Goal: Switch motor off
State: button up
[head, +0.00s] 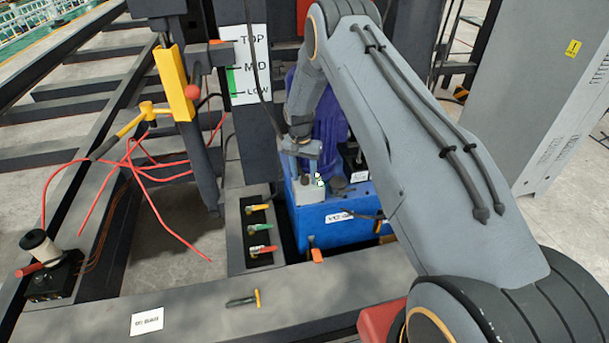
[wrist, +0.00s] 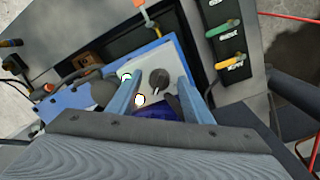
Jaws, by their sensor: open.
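The motor (head: 330,115) is a dark blue body, partly hidden behind my arm. In front of it is a blue control box (head: 335,220) with a pale top panel (head: 311,196). In the wrist view the panel (wrist: 172,57) carries a round dark knob (wrist: 158,77) and two pale, lit-looking buttons (wrist: 140,99); one is green-edged. My gripper (head: 308,165) is above the panel, pointing down. In the wrist view its fingers (wrist: 158,88) are apart, with the knob between their tips in the picture. Contact cannot be told. I cannot read any on/off marking.
Yellow, green and red valve levers (head: 259,230) stand left of the box. A dark post with a TOP/MID/LOW scale (head: 247,65) rises behind them. A loose yellow-and-black tool (head: 243,299) lies on the front beam. A grey cabinet (head: 540,90) stands right.

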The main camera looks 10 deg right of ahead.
jog(key=shift+f, duration=0.1)
jog(key=c, duration=1.1)
jog(key=shift+o, duration=0.2)
